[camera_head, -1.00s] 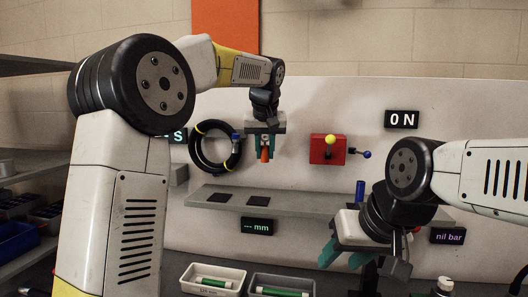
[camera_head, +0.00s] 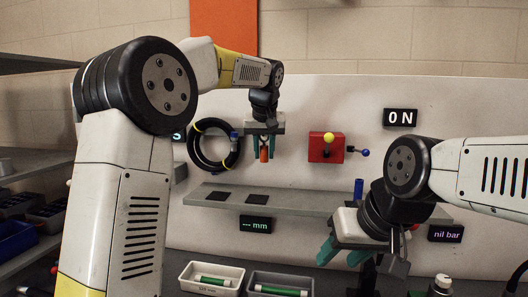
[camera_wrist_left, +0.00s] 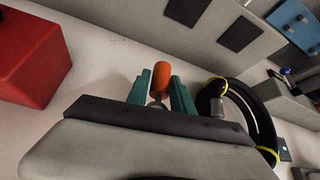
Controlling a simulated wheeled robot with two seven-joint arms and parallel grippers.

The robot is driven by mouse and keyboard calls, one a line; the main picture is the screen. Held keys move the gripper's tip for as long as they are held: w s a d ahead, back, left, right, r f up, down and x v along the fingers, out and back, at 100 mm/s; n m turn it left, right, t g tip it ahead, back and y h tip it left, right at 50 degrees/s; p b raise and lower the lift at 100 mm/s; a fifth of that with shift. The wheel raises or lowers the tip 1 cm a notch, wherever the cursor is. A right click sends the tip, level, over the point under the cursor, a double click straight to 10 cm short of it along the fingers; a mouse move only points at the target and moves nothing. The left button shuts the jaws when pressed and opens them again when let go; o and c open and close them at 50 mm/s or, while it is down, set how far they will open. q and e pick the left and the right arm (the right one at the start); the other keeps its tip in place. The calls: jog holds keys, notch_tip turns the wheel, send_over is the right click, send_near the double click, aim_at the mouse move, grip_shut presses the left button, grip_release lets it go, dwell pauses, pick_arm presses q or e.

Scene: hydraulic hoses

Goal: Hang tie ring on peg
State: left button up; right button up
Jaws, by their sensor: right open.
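A black hose coil (camera_head: 213,146) with yellow tie rings (camera_head: 200,125) hangs against the light wall panel. It also shows in the left wrist view (camera_wrist_left: 262,125), right of the fingers. I cannot make out the peg behind it. My left gripper (camera_head: 264,152) points down in front of the panel, just right of the coil and apart from it. My right gripper (camera_head: 340,252) is open and empty, below the shelf's right part.
A grey shelf (camera_head: 300,204) with two dark pads (camera_head: 256,198) crosses the panel. A red box (camera_head: 326,148) with a yellow knob is right of the left gripper. A blue cylinder (camera_head: 359,188) stands near my right wrist. Two bins (camera_head: 238,280) with green-marked parts sit below.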

pick_arm(q)
jog(key=o, duration=0.3)
jog(key=shift+r, duration=0.1)
jog(key=v, duration=0.7)
jog(key=s+a+f+h, duration=0.1)
jog(key=s+a+f, duration=0.2)
jog(key=s+a, duration=0.4)
jog(key=s+a+f, duration=0.3)
jog(key=s+a, duration=0.1)
jog(key=s, duration=0.4)
jog(key=shift+m+h, duration=0.3)
jog(key=shift+h, duration=0.3)
jog(key=s+a+f, duration=0.1)
jog(key=s+f, duration=0.3)
jog(key=s, duration=0.1)
jog(key=s+a+f, duration=0.1)
jog(key=s+f, duration=0.3)
jog(key=s, duration=0.1)
jog(key=s+a+f, duration=0.1)
jog(key=s+f, duration=0.3)
jog(key=shift+s+a+f, duration=0.3)
jog(key=shift+s, duration=0.1)
